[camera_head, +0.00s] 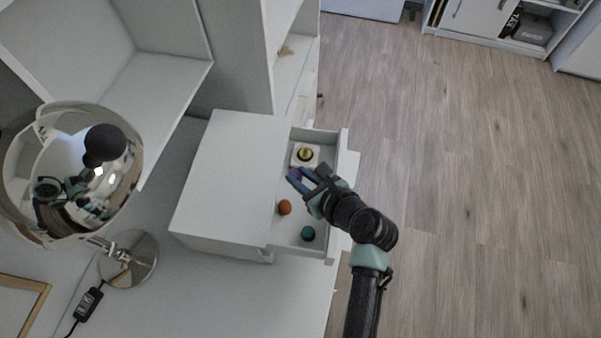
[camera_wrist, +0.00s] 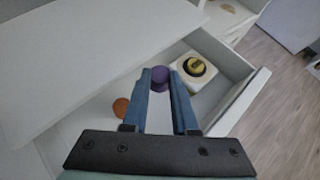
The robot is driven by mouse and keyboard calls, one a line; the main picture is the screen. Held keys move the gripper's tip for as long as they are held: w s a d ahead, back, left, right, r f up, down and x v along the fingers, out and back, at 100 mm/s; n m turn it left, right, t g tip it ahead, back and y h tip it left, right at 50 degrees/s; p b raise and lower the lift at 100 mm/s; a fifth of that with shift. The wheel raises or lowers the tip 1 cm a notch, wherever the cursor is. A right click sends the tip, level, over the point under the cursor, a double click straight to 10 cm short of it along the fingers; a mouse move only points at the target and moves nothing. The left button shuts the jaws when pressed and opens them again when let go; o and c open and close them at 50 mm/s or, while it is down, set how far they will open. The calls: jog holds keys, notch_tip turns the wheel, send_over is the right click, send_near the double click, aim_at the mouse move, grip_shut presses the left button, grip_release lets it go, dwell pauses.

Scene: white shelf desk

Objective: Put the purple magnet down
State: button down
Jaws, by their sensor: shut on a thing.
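The purple magnet (camera_wrist: 160,76) is a small dark purple round piece between the tips of my gripper (camera_wrist: 165,84). In the head view the purple magnet (camera_head: 295,174) shows at the fingertips of my gripper (camera_head: 297,180), over the open white drawer (camera_head: 338,190). My gripper is shut on it. In the wrist view the fingers hide part of the drawer floor, and I cannot tell whether the magnet touches it.
The white cabinet top (camera_head: 232,165) beside the drawer is bare. A chrome lamp (camera_head: 128,258) stands at the left.

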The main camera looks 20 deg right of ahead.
jog(key=c, duration=0.8)
grip_release()
